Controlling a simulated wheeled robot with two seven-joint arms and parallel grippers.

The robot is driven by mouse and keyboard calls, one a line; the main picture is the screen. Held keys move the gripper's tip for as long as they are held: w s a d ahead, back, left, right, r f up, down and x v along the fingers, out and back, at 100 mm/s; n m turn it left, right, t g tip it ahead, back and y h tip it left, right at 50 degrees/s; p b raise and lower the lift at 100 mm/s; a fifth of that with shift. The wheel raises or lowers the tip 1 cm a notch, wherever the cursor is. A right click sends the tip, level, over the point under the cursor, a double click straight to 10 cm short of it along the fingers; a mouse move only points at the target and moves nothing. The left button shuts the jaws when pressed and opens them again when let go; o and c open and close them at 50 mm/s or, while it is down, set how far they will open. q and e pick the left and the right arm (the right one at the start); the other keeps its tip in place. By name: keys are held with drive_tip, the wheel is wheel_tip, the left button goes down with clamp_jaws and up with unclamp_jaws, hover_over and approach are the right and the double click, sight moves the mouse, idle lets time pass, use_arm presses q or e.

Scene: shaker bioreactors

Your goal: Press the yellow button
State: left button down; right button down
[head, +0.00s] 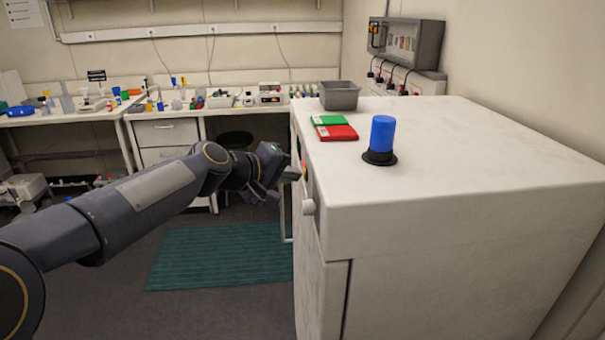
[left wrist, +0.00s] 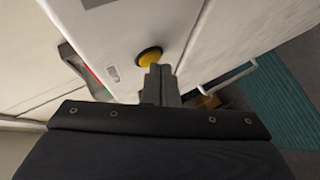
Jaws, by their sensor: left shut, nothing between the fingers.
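The yellow button (left wrist: 150,58) sits in a dark ring on the white front face of the cabinet, just beyond my fingertips in the left wrist view. My left gripper (left wrist: 159,72) is shut and empty, its tips overlapping the lower edge of the button in that view. I cannot tell whether they touch it. In the head view the left gripper (head: 294,174) is at the front face of the white cabinet (head: 460,150). A small bit of orange and red shows on that face beside the fingertips. My right gripper is not in view.
On the cabinet top stand a blue cylinder (head: 382,135) on a black base, red (head: 336,133) and green (head: 329,120) flat items, and a grey bin (head: 339,95). A green mat (head: 220,257) lies on the floor.

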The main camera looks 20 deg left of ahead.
use_arm(q)
drive_tip(key=shift+d, duration=0.1)
idle(0.5)
drive_tip(key=shift+s+a+b, duration=0.25)
drive_tip(key=shift+a+b, duration=0.15)
drive_tip(key=shift+a, duration=0.05)
drive_tip(key=s+a+b, duration=0.3)
drive_tip(key=a, duration=0.2)
idle(0.4)
drive_tip(key=shift+a, duration=0.1)
idle(0.4)
